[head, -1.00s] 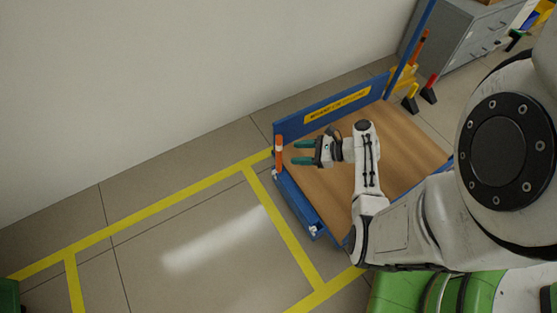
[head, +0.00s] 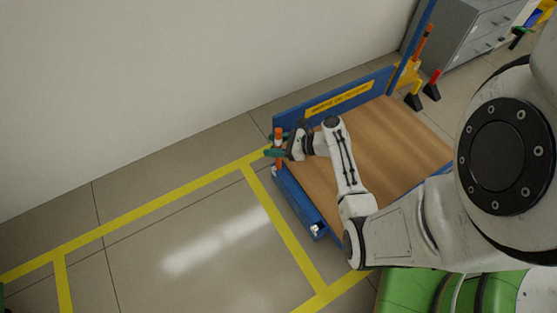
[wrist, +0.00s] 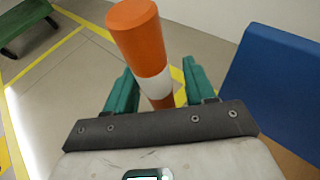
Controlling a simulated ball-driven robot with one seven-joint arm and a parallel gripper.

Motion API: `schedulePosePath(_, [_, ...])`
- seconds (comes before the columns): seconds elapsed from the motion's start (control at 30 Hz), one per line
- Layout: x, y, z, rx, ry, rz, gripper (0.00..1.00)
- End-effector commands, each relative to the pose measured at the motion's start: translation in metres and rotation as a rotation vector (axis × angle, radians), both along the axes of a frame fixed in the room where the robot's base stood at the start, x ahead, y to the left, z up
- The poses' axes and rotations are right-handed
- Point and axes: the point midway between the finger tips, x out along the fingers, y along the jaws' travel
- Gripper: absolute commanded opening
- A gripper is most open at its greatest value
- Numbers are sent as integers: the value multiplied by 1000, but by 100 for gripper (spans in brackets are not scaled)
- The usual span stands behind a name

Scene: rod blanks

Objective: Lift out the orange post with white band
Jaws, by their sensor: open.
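The orange post with white band (head: 278,135) stands upright at the far left corner of a blue-framed cart with a wooden deck (head: 390,150). My gripper (head: 275,145) is at the post, with its green fingers open on either side of it. The post's foot is hidden in the wrist view.
A blue end panel with a yellow label (head: 340,99) runs along the cart's back, right of my gripper. A grey cabinet (head: 460,40) and black-footed posts (head: 432,86) stand beyond. Yellow-lined floor (head: 200,220) to the left is clear.

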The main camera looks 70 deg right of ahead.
Motion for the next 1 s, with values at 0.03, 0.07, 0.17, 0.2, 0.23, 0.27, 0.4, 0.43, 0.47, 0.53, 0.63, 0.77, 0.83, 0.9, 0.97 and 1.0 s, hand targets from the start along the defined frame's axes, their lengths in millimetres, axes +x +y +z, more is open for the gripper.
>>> schedulePosePath(0.03, [3, 0, -2, -1, 0, 1, 54])
schedulePosePath(0.07, [3, 1, -1, 0, 0, 1, 54])
schedulePosePath(0.17, [4, 1, -1, 0, 0, 1, 54])
schedulePosePath(0.2, [4, 1, 0, 0, 0, 1, 54])
schedulePosePath(0.23, [4, 1, 0, 0, 0, 1, 54])
schedulePosePath(0.27, [4, 1, 0, 0, 0, 1, 54])
schedulePosePath(0.4, [4, 1, 0, 0, 0, 1, 42])
schedulePosePath(0.43, [4, 1, 0, 0, 0, 1, 39])
schedulePosePath(0.47, [4, 1, 0, 0, 0, 1, 36])
schedulePosePath(0.53, [4, 1, 0, 0, 0, 1, 30])
schedulePosePath(0.63, [4, 1, 0, 0, 0, 0, 20])
schedulePosePath(0.77, [4, 0, 0, -1, -1, 0, 12])
schedulePosePath(0.83, [4, 0, 0, -1, -1, 0, 12])
schedulePosePath(0.9, [4, 0, 0, -1, -1, 0, 12])
schedulePosePath(0.97, [4, 0, 1, -1, -1, 0, 12])
schedulePosePath(1.0, [4, 0, 2, -1, -1, 0, 12])
